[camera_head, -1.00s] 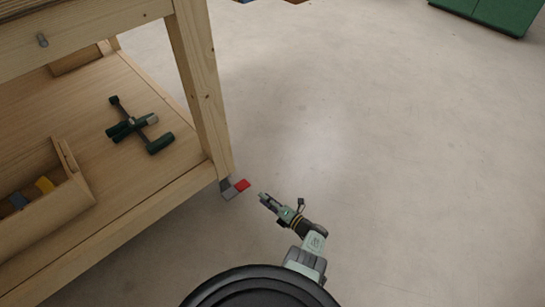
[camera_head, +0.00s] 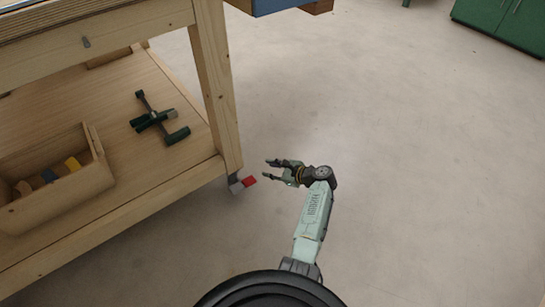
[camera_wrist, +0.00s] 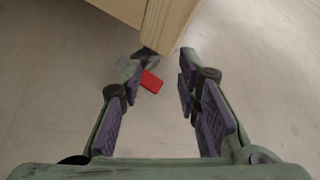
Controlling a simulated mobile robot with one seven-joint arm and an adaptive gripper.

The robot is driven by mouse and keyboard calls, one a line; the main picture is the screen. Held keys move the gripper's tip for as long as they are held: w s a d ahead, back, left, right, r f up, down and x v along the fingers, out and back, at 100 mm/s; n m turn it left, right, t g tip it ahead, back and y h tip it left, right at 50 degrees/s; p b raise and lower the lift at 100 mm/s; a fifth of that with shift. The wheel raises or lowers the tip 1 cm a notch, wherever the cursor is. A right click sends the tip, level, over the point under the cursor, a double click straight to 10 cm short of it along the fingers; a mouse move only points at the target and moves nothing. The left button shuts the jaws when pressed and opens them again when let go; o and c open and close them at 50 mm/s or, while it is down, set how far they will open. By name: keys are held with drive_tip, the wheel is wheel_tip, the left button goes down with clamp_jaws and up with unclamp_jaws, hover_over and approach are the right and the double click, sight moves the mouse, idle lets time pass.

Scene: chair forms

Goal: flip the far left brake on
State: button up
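The red brake pedal (camera_head: 249,181) sits low at the foot of the wooden bench's near right leg (camera_head: 218,90), beside a grey caster part (camera_head: 236,186). In the wrist view the red pedal (camera_wrist: 151,81) lies ahead of my gripper (camera_wrist: 158,75), between the fingers and nearer the left one. The bench leg (camera_wrist: 168,28) stands behind it. My gripper (camera_head: 268,169) is open and empty, just right of the pedal in the head view and apart from it. Whether the pedal is up or down I cannot tell.
The bench's lower shelf (camera_head: 105,100) holds a wooden box (camera_head: 55,190) with several coloured blocks and a dark green clamp-like tool (camera_head: 158,120). Bare floor (camera_head: 420,150) lies to the right. A green cabinet (camera_head: 500,22) stands at the far right.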

drive_tip(key=r+n, duration=0.1)
drive_tip(key=w+r+n+h, duration=0.1)
drive_tip(key=r+n, duration=0.1)
drive_tip(key=w+r+n, duration=0.1)
drive_tip(key=r+n, duration=0.1)
drive_tip(key=shift+w+a+r+h, duration=0.15)
drive_tip(key=shift+a+r+h, duration=0.05)
drive_tip(key=shift+h, duration=0.2)
drive_tip(key=shift+r, duration=0.1)
